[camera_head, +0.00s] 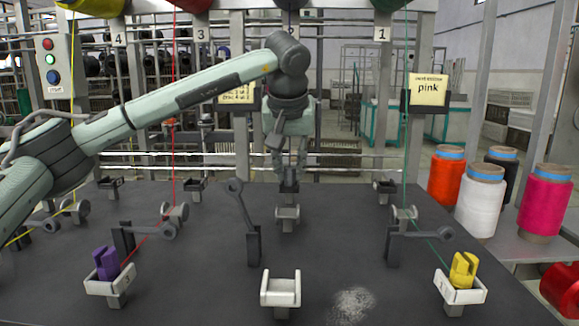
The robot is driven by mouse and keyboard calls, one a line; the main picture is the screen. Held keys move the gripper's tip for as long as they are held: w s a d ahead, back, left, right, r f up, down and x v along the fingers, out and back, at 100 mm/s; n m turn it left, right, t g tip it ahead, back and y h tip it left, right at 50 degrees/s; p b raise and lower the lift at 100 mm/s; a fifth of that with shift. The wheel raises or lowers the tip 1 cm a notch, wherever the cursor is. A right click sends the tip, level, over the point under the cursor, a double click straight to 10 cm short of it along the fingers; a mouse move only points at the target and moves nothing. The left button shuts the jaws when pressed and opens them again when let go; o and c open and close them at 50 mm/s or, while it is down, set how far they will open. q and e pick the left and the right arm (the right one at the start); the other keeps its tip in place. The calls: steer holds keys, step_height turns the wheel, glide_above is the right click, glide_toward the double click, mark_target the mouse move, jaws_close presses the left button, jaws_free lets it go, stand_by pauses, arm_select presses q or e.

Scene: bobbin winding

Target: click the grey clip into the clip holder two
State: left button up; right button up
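My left gripper (289,166) points down at the back middle of the dark table, over a small dark holder (290,186). I cannot tell whether its fingers are closed on anything. I cannot make out the grey clip for certain; it may be hidden at the fingertips. The white front-middle clip holder (281,291), between the holders marked 3 and 1, is empty; I take it as clip holder two. A purple clip (106,263) stands in the front-left holder. A yellow clip (464,269) stands in the front-right holder. My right gripper is out of view.
A pivoting lever (243,215) stands upright in the middle; another lever (425,235) lies sideways at the right. Red thread (173,120) and green thread (404,130) run down to the table. Orange, white, black and pink spools stand at the right (545,203).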

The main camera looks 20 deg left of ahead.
arm_select(q)
steer(key=o, duration=0.4)
steer(key=v, duration=1.2)
